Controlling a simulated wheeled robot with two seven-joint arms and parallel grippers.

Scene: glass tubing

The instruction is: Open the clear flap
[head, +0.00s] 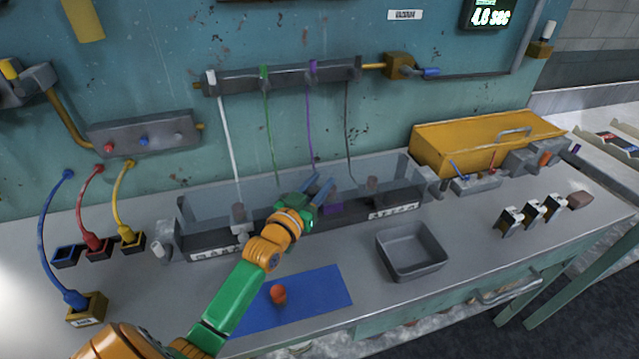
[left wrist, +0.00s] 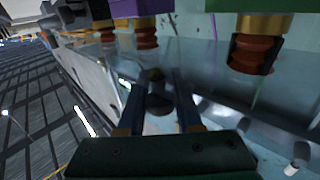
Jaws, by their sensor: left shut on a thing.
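The clear flap (head: 205,210) is a long see-through panel on the grey trough at the back of the bench. I cannot tell its exact tilt. My left gripper (head: 320,186) is at the middle of the flap, its blue fingers pointing up and away. In the left wrist view, the gripper (left wrist: 160,108) is shut on a dark round knob (left wrist: 156,78), with a finger on each side of it. The clear sheet spreads behind the knob. In the head view my gripper hides the knob. My right gripper is not in view.
White, green, purple and dark tubes hang from a wall rail (head: 285,76) into the trough behind the flap.

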